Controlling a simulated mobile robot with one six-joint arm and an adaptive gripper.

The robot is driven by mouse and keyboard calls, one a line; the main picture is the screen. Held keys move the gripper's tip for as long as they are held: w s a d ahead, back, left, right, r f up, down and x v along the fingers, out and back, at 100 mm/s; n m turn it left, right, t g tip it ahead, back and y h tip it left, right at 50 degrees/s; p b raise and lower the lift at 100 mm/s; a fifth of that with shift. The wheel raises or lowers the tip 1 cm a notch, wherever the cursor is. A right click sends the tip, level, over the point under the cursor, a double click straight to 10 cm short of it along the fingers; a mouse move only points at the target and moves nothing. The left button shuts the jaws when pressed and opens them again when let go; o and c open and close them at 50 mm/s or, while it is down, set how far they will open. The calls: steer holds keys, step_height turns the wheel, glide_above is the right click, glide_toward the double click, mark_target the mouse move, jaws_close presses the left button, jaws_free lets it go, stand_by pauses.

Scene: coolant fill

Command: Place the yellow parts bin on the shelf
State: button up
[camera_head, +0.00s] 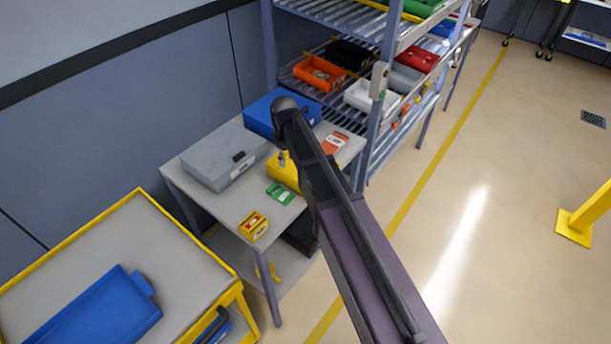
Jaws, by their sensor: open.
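A yellow parts bin (281,174) sits on the grey table (232,202), partly hidden behind my dark arm. A small grey and yellow item (284,158) shows at the bin's upper edge; I cannot tell what it is. The metal shelf rack (387,45) stands behind the table to the right, with wire levels holding several bins. My arm reaches from the bottom over the table's right side, its rounded dark joint near the blue case. I cannot make out my gripper or its fingertips; the arm covers that area.
A grey case (222,158), a blue case (262,115), a green card (280,193) and a small yellow box (253,226) are on the table. The shelf holds orange (319,74), white (370,97) and red (417,58) bins. A yellow-edged cart (185,270) is at lower left. Floor at right is mostly clear.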

mark_target(289, 178)
steer(key=shift+f+b, duration=3)
steer(key=shift+f, duration=0.3)
steer(key=f+b, duration=0.3)
steer(key=shift+w+f, duration=0.25)
steer(key=shift+w, duration=0.05)
steer(key=shift+f+b, duration=0.85)
steer(key=shift+b, duration=0.25)
steer(key=shift+c, duration=0.2)
steer(key=shift+d, duration=0.1)
jaws_close()
